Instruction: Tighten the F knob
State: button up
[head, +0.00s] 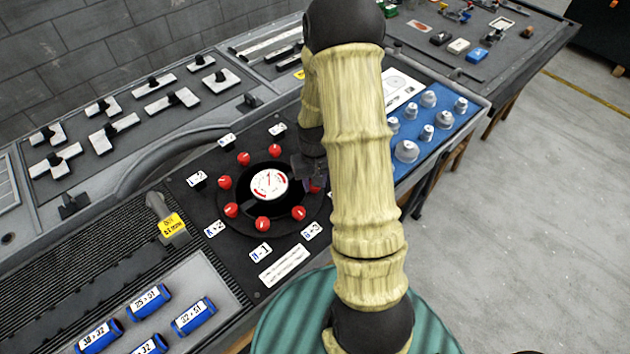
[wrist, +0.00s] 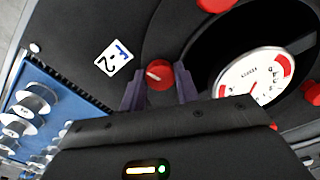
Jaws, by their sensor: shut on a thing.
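The F knob is a red round knob (wrist: 158,73) with a pale pointer line, beside the white F-2 label (wrist: 113,57) in the wrist view. My gripper (wrist: 159,84) has one dark finger on each side of this knob and is shut on it. In the head view my gripper (head: 308,170) is at the right side of the black round plate (head: 240,221), and my arm hides the F label. A sliver of red (head: 316,189) shows just below the fingers. A white dial gauge (head: 269,184) with red marks sits at the plate's middle.
Several other red knobs (head: 263,223) ring the gauge close to my fingers. A blue tray (head: 452,118) with grey caps lies to the right. A yellow-tagged tool (head: 172,230) and blue cylinders (head: 150,300) lie at the left.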

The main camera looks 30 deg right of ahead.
jog(key=m, duration=0.6)
jog(key=shift+w+r+p, duration=0.15)
jog(key=shift+w+p, duration=0.05)
jog(key=shift+p, duration=0.1)
jog(key=m+p, duration=0.1)
jog(key=m, duration=0.6)
jog(key=shift+d, duration=0.1)
jog(key=o, duration=1)
jog(key=shift+c, duration=0.2)
jog(key=shift+s, duration=0.1)
notch_tip(320, 180, up, 17)
jog(key=shift+p, duration=0.45)
